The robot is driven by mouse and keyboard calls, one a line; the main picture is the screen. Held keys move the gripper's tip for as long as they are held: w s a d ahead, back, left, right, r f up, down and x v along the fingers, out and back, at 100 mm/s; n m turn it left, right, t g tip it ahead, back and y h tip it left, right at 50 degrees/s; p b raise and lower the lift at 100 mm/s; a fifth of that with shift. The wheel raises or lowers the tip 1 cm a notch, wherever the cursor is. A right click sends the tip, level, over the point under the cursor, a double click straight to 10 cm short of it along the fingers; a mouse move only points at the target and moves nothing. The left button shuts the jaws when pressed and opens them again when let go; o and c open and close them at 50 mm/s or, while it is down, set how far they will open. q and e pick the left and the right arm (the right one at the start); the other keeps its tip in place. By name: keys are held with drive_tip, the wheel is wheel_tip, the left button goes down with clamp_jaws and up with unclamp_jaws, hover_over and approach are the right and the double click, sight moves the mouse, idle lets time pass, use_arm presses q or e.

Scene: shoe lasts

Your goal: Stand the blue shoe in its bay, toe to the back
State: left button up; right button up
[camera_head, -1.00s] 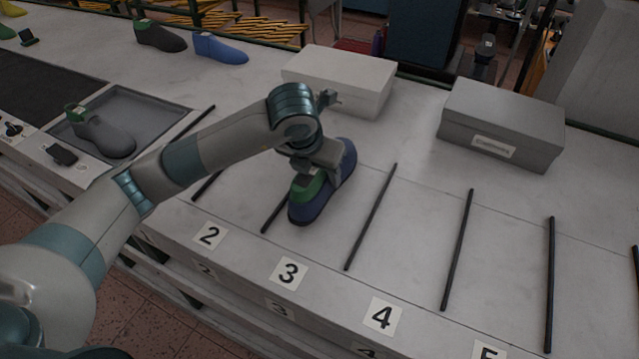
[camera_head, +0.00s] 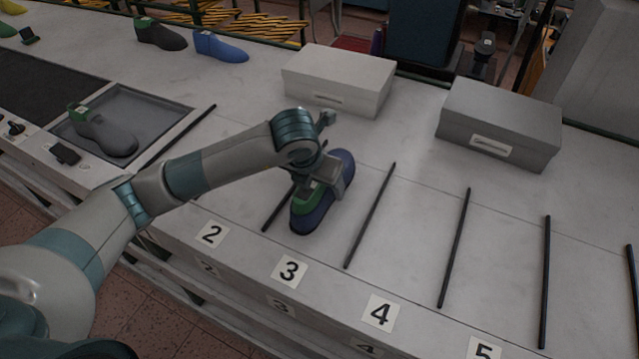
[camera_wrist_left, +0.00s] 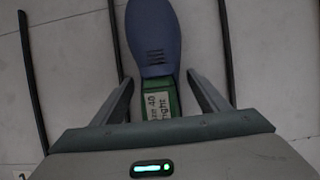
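The dark blue shoe (camera_head: 309,222) with a green heel top is over the bay marked 3 (camera_head: 290,270), between two black rods. Its toe points to the back and its heel to the front. I cannot tell if its sole touches the table. In the left wrist view the shoe (camera_wrist_left: 154,35) lies between the fingers (camera_wrist_left: 160,80), with a printed label on the green part. The gripper hides part of the shoe in the head view. My right gripper is not in view.
Black rods (camera_head: 370,215) divide the numbered bays; bays 4 and 5 are empty. A white box (camera_head: 335,80) and a grey box (camera_head: 500,125) stand behind. A grey shoe (camera_head: 108,135) lies in a tray at left. A black shoe and a brighter blue shoe (camera_head: 220,48) stand far back.

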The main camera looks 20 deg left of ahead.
use_arm(q)
drive_tip(key=shift+s+r, duration=0.1)
drive_tip(key=shift+r, duration=0.35)
drive_tip(key=b+v, duration=0.2)
drive_tip(key=v, duration=0.9)
drive_tip(key=shift+a+b, duration=0.1)
drive_tip(key=shift+b, duration=0.3)
drive_tip(key=shift+s, duration=0.1)
